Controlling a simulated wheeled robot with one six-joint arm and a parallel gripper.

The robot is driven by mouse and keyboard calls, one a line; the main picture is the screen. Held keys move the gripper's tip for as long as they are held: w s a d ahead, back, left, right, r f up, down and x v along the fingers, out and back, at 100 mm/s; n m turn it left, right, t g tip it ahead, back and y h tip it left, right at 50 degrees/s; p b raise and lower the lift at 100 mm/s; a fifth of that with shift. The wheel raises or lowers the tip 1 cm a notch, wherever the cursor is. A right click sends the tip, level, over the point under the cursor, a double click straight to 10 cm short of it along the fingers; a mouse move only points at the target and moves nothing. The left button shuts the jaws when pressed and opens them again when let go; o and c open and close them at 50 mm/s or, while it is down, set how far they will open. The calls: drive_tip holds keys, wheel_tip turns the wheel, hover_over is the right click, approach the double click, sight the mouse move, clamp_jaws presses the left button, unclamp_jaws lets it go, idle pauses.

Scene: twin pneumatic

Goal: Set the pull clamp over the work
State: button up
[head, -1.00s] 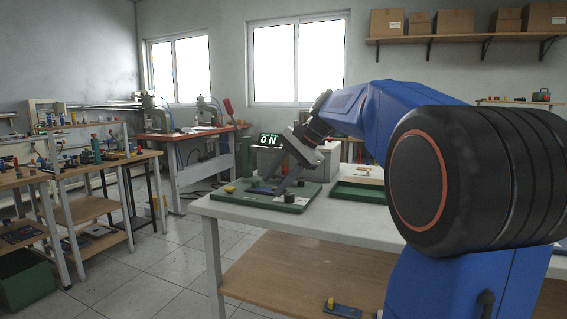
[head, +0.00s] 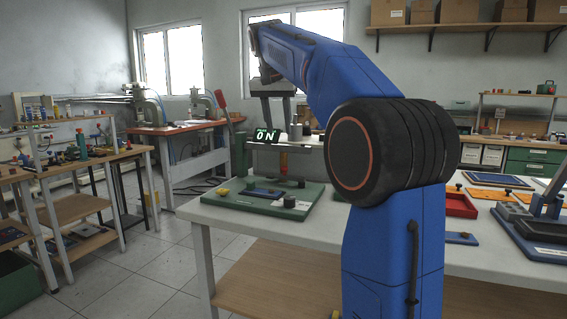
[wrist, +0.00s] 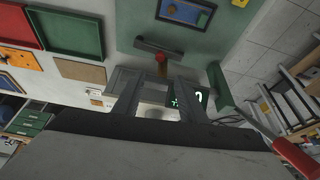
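A green base plate (head: 225,204) stands at the table's left end. A dark blue flat piece (head: 262,193), likely the work, lies on it; the blue piece also shows in the wrist view (wrist: 185,11). A grey bar (head: 300,145) with an orange-red stem (head: 283,161) stands over the plate; the wrist view shows a dark bar (wrist: 155,49) with a red part (wrist: 162,58). I cannot tell for certain which part is the pull clamp. My gripper (head: 277,122) is above the bar, its fingers apart and apparently empty; they also show in the wrist view (wrist: 160,95).
A green upright (head: 240,155) with a tall red handle (head: 220,98) stands beside the plate, close to my gripper's side. A yellow knob (head: 223,192) and a dark cylinder (head: 289,202) sit on the plate. Trays crowd the table's right side.

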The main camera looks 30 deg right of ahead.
sight(284, 167)
drive_tip(key=x, duration=1.4)
drive_tip(key=shift+f, duration=0.3)
clamp_jaws()
